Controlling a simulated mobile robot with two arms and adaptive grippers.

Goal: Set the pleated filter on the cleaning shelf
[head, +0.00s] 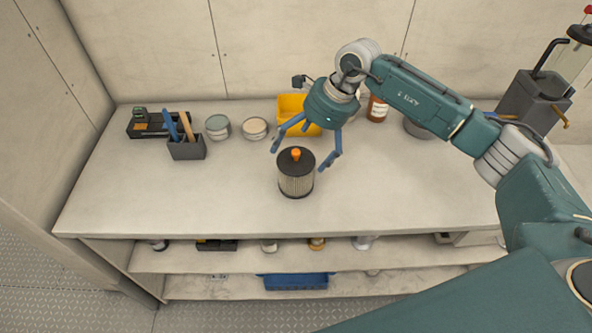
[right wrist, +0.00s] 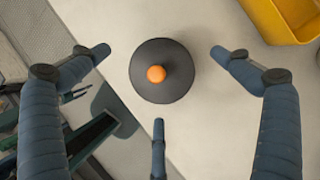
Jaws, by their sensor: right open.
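The pleated filter (head: 296,176) stands upright on the worktop, a dark cylinder with pleated sides, a black top and an orange knob. In the right wrist view its round black top (right wrist: 150,88) lies between and beyond my fingers. My right gripper (head: 306,160) is open above and around the filter's far side, with its blue fingers spread and nothing held. A third finger shows at the bottom of the right wrist view. Shelves (head: 405,257) run below the worktop; which one is the cleaning shelf I cannot tell. My left gripper is not in view.
A yellow bin (head: 289,105) stands behind my right gripper. Two round tins (head: 255,128), a dark holder with tools (head: 187,149) and a brown bottle (head: 377,109) stand at the back. A blue tray (head: 295,281) sits on the bottom shelf. The worktop's front is clear.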

